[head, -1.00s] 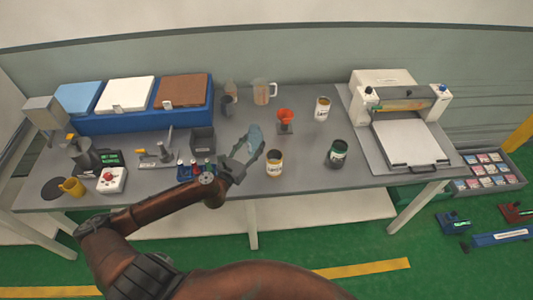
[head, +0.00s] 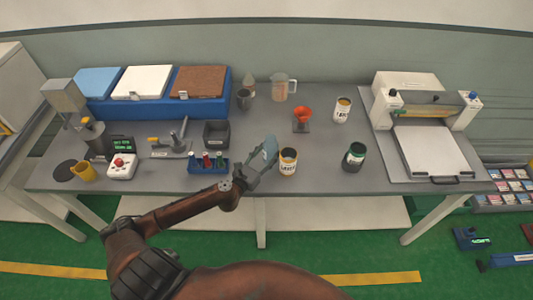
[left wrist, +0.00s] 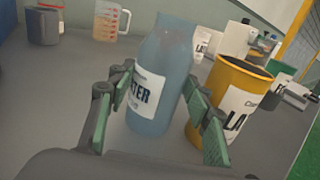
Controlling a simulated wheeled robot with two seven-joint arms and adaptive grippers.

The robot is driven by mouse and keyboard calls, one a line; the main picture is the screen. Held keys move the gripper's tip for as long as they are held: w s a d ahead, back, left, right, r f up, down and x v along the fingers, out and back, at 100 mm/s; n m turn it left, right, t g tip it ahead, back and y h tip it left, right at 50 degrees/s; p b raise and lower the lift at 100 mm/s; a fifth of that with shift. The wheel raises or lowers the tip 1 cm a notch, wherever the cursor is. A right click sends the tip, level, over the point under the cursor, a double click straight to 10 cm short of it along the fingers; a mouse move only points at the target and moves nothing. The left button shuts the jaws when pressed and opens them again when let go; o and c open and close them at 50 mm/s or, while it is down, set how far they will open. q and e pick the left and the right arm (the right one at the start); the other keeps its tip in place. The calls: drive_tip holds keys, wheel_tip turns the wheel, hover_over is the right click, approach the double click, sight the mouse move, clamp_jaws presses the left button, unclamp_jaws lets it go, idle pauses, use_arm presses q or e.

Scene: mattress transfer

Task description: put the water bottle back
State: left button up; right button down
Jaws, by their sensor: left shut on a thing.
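The water bottle (head: 270,149) is pale translucent blue, with a white label reading "WATER" partly visible in the left wrist view (left wrist: 160,78). My left gripper (head: 262,162) is shut on it, with green-padded fingers (left wrist: 155,112) on both sides of the bottle. The bottle stands roughly upright, slightly tilted in the picture, over the front middle of the table (head: 320,185). I cannot tell whether its base touches the table. A yellow-and-white labelled can (head: 288,163) is close to its right; it also shows in the wrist view (left wrist: 232,90). My right gripper is not in view.
A blue rack with small bottles (head: 208,166) is left of the gripper. A dark green can (head: 354,157), an orange funnel on a stand (head: 302,118), a white can (head: 342,109) and a measuring jug (head: 283,88) stand around. A press (head: 425,120) is at right.

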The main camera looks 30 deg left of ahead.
use_arm(q)
drive_tip(key=shift+s+r, duration=0.1)
drive_tip(key=shift+r, duration=0.05)
drive_tip(key=shift+f, duration=0.2)
drive_tip(key=o, duration=1)
drive_tip(key=shift+r, duration=0.1)
drive_tip(key=shift+s, duration=0.2)
drive_tip(key=s, duration=1.1)
drive_tip(key=shift+s+a+r, duration=0.15)
drive_tip(key=shift+s+a, duration=0.15)
drive_tip(key=shift+d, duration=0.15)
